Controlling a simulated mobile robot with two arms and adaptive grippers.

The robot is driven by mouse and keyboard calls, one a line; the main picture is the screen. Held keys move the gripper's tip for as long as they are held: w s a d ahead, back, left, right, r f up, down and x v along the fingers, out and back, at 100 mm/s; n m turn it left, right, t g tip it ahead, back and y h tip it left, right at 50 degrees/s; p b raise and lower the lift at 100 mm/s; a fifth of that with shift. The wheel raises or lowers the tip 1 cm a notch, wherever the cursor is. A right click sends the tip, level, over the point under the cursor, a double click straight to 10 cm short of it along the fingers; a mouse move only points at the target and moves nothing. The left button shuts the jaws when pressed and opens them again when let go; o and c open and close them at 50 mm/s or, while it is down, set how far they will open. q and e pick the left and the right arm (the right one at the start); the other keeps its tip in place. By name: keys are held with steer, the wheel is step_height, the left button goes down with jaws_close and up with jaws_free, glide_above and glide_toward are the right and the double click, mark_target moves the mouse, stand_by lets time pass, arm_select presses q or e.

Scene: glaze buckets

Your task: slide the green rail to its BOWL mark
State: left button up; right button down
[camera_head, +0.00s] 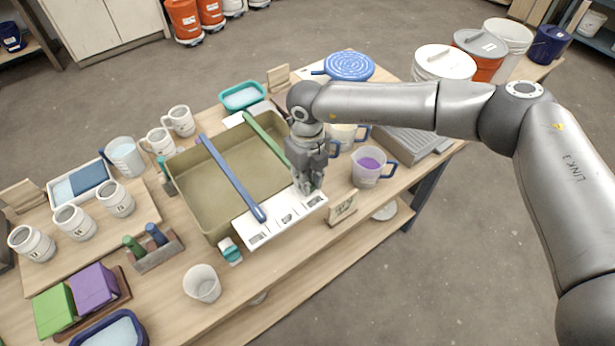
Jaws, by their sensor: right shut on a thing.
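The green rail (266,138) lies across the olive basin (188,205), right of the blue rail (232,178). Its far end rests near the basin's back rim. Its near end is hidden under my right gripper (309,188), which points down and is shut on it at the front right. A white strip (262,235) with several printed marks and slots runs along the basin's front rim. The marks are too small to read, and my gripper covers part of the strip. My left gripper is not in view.
A jug of purple liquid (369,167) and a small sign stand (342,208) are close to the right of my gripper. A clear cup (202,284) stands in front of the basin. Several mugs stand left. A blue round lid (349,67) lies at the back.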

mark_target(295, 195)
steer(key=s+a+b, duration=0.2)
steer(key=a, duration=0.1)
steer(key=shift+f, duration=0.1)
steer(key=shift+s+a, duration=0.1)
steer(key=shift+s, duration=0.05)
steer(key=c, duration=1.4)
jaws_free()
steer(key=shift+o, duration=0.2)
steer(key=shift+r, duration=0.2)
steer(key=shift+r, duration=0.25)
step_height(295, 195, up, 11)
steer(key=shift+r, duration=0.2)
